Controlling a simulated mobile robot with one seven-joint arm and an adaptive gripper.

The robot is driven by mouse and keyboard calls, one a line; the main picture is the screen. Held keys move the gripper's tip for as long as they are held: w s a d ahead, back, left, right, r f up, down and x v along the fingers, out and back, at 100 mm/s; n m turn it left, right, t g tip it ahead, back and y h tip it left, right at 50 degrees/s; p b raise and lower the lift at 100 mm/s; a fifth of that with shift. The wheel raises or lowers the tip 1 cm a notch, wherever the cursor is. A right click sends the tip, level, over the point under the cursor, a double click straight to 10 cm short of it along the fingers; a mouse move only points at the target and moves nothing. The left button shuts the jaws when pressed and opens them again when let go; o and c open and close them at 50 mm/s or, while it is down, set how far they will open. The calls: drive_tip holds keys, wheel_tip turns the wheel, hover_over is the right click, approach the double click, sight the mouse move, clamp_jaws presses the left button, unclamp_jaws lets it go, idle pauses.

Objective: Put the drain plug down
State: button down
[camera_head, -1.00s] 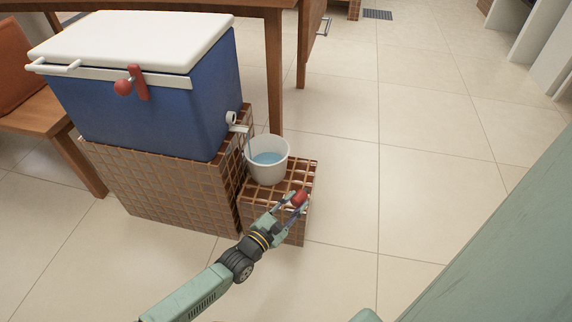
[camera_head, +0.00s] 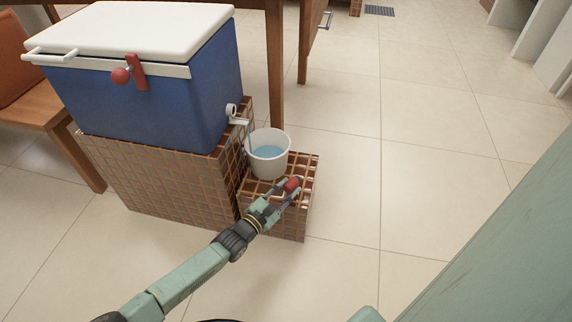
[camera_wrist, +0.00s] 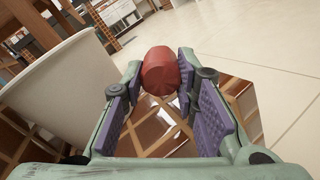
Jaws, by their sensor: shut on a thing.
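The drain plug (camera_head: 292,184) is a small red, rounded piece. My gripper (camera_head: 287,191) is shut on it, over the low tiled step. In the wrist view the red plug (camera_wrist: 160,72) sits between the purple pads of my gripper (camera_wrist: 160,82), near the fingertips. The tiled top shows beneath it, and I cannot tell whether the plug touches the tiles. The blue cooler (camera_head: 160,100) with a white lid stands on a taller tiled block, and water runs from its white spout (camera_head: 236,116).
A white bucket (camera_head: 258,166) with water stands on the low tiled step (camera_head: 304,168), close left of my gripper; its wall (camera_wrist: 62,85) fills the wrist view's left side. A wooden table leg (camera_head: 275,70) rises behind. Open floor lies to the right.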

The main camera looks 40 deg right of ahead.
drive_tip(key=shift+f+b, duration=0.45)
drive_tip(key=shift+f, duration=0.2)
drive_tip(key=c, duration=1.3)
unclamp_jaws()
drive_tip(key=shift+r+p, duration=0.5)
drive_tip(key=shift+r, duration=0.05)
drive_tip(key=shift+a+r, duration=0.25)
drive_tip(key=shift+a, duration=0.05)
drive_tip(key=p+v, duration=0.1)
drive_tip(key=v, duration=1)
drive_tip(key=shift+s+a+f, duration=0.1)
drive_tip(key=shift+s+a, duration=0.05)
drive_tip(key=shift+a, duration=0.05)
